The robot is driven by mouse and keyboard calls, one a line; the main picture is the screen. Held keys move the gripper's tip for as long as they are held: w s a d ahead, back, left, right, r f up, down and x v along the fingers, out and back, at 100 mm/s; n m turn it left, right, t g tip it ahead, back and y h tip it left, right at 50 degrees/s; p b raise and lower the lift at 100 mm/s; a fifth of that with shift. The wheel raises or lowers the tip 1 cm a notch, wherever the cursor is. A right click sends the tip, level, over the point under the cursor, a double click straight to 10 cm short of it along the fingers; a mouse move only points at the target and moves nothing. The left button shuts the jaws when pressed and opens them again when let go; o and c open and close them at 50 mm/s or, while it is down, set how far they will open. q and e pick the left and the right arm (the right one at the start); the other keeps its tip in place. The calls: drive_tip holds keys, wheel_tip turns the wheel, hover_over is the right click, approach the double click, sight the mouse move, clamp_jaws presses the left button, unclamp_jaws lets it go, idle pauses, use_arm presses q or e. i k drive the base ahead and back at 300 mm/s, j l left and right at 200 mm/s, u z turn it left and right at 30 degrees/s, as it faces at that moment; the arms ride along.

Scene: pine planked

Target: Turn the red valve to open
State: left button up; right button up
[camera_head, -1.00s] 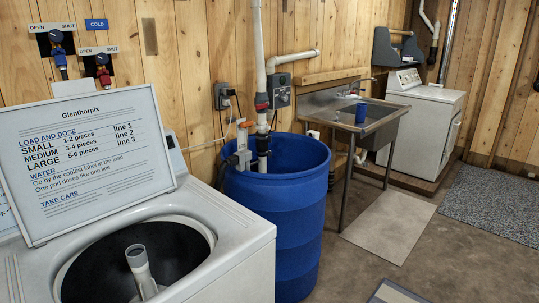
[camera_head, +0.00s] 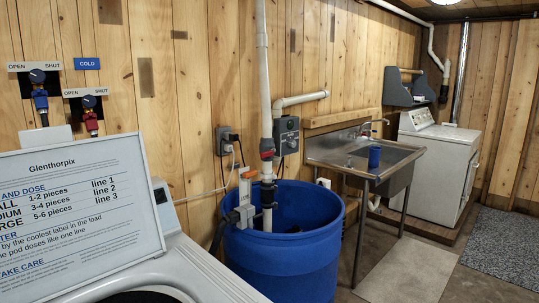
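The red valve (camera_head: 91,119) is on the plank wall at the left, with a dark round knob (camera_head: 88,101) on top. A white label (camera_head: 86,91) above it reads OPEN on the left and SHUT on the right. The knob's exact setting is too small to tell. A blue valve (camera_head: 40,101) of the same kind sits to its upper left, under its own OPEN and SHUT label (camera_head: 34,66). A blue COLD sign (camera_head: 87,63) is above the red valve's label. Neither of my grippers is in view.
A top-loading washer (camera_head: 190,270) with its lid (camera_head: 80,215) raised stands below the valves. A blue barrel (camera_head: 285,265) with white pipework is to its right. Farther right are a metal sink (camera_head: 350,155) and a white dryer (camera_head: 440,160). Open floor lies at the lower right.

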sight(264, 154)
drive_tip(key=i+l, duration=0.1)
drive_tip(key=l, duration=0.6)
drive_tip(key=i+l, duration=0.5)
drive_tip(key=i+l+z, duration=0.1)
drive_tip(key=i+l, duration=0.35)
drive_tip(key=l, duration=0.25)
drive_tip(key=i+j, duration=0.15)
drive_tip(key=i, duration=0.6)
